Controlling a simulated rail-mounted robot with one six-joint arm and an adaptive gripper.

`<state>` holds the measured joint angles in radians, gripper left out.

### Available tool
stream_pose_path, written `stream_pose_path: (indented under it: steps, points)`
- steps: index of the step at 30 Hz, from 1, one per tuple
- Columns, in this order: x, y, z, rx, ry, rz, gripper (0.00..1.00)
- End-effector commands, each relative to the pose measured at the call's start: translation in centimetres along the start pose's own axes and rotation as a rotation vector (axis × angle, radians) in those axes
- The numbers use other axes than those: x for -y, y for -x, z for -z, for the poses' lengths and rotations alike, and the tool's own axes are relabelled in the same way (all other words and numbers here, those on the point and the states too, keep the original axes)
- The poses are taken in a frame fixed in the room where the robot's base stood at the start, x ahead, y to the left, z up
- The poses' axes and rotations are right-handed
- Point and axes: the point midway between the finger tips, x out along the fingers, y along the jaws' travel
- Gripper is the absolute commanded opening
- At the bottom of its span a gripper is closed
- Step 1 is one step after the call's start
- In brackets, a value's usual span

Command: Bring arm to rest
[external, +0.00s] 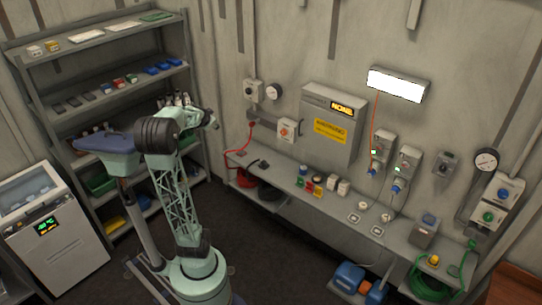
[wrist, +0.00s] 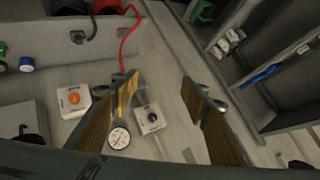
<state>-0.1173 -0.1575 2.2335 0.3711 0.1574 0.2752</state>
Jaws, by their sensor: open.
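My arm stands upright left of centre in the external view, with its elbow raised and its forearm pointing back toward the wall. My gripper (external: 210,120) is near the shelf and wall corner, at about the height of the middle shelves. In the wrist view my gripper (wrist: 158,90) shows two wood-coloured finger pads spread wide apart. Nothing is between the pads. Through the gap the wall shows, with a round gauge (wrist: 119,138) and a box with a dark knob (wrist: 150,117) beyond the left finger. The gripper touches nothing that I can see.
A loaded shelf rack (external: 62,97) stands behind and left of the arm. A long bench (external: 330,208) runs along the wall at right, with small items on it. A freezer-like cabinet (external: 58,240) stands at far left.

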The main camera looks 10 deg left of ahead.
Motion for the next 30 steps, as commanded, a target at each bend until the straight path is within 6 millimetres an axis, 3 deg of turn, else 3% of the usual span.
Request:
stream_pose_path:
  steps: [14,30]
  points:
    - [-7.0,8.7,-8.8,0.176,0.202,-0.090,0.41]
    - [-16.8,18.8,-19.2,0.381,0.408,-0.219,0.41]
